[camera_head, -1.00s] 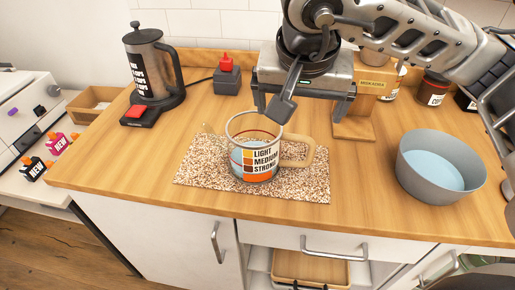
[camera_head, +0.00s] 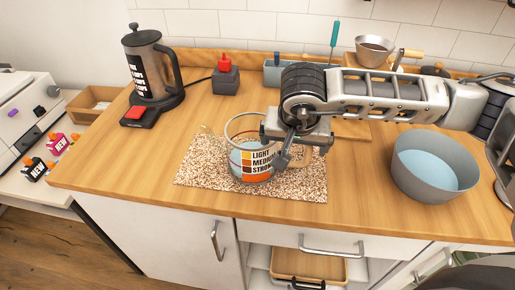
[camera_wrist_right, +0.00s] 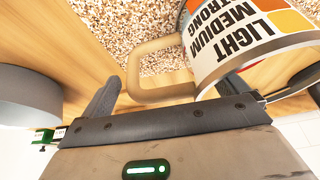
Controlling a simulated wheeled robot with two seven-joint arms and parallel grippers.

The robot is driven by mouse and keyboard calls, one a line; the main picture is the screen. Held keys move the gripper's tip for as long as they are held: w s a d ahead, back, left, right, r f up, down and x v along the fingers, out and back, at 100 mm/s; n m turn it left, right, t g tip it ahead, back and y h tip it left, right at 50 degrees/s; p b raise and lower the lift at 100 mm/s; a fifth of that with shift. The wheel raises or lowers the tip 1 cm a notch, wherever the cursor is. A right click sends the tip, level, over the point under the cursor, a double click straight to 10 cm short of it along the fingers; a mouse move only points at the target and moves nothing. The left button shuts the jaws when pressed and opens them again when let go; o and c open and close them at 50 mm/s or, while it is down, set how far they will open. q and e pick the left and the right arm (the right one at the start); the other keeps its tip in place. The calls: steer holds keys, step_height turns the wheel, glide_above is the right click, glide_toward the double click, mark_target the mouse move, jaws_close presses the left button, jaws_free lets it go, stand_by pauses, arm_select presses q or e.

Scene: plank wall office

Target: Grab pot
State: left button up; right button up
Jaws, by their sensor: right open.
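A pot-like mug (camera_head: 252,172) with LIGHT MEDIUM STRONG on coloured squares stands upright on a speckled mat (camera_head: 205,170). Its pale loop handle points right and is partly hidden by my gripper in the head view. My right gripper (camera_head: 290,150) is low beside the mug's right side and open. In the right wrist view, the handle of the mug (camera_wrist_right: 215,40) lies ahead of the palm, between the spread fingers (camera_wrist_right: 195,92). I cannot tell whether a finger touches the mug. My left gripper is not in view.
A grey bowl (camera_head: 410,180) stands to the right on the wooden counter (camera_head: 120,175). A French press (camera_head: 150,65) and a grey box with a red top (camera_head: 226,75) stand at the back left. A small metal saucepan (camera_head: 374,47) is at the back. The counter left of the mat is clear.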

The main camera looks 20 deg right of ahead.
steer(key=c, duration=1.2)
steer(key=shift+w, duration=0.1)
steer(key=c, duration=0.4)
steer(key=shift+r, duration=0.15)
steer(key=shift+c, duration=0.2)
